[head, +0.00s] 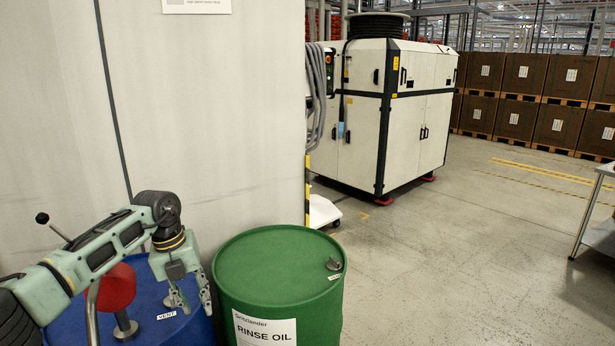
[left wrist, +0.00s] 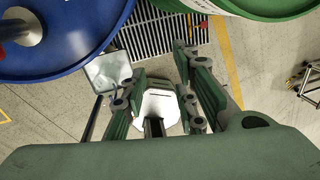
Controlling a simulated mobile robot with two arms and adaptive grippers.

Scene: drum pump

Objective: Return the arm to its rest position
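My left arm (head: 95,252) comes in from the left, reaching over the blue drum (head: 205,331). My left gripper (head: 194,305) points down by the right side of the blue drum, close to the green drum (head: 275,262). Its fingers are apart with nothing between them. In the left wrist view the gripper (left wrist: 160,85) also shows spread fingers, with the blue drum (left wrist: 70,60) at top left and the green drum (left wrist: 262,8) at the top. My right gripper is not in view.
A red pump part (head: 117,287) rises from the blue drum behind my arm. A black-knobbed lever (head: 42,218) sticks out above the arm. A pale wall panel (head: 220,100) stands behind.

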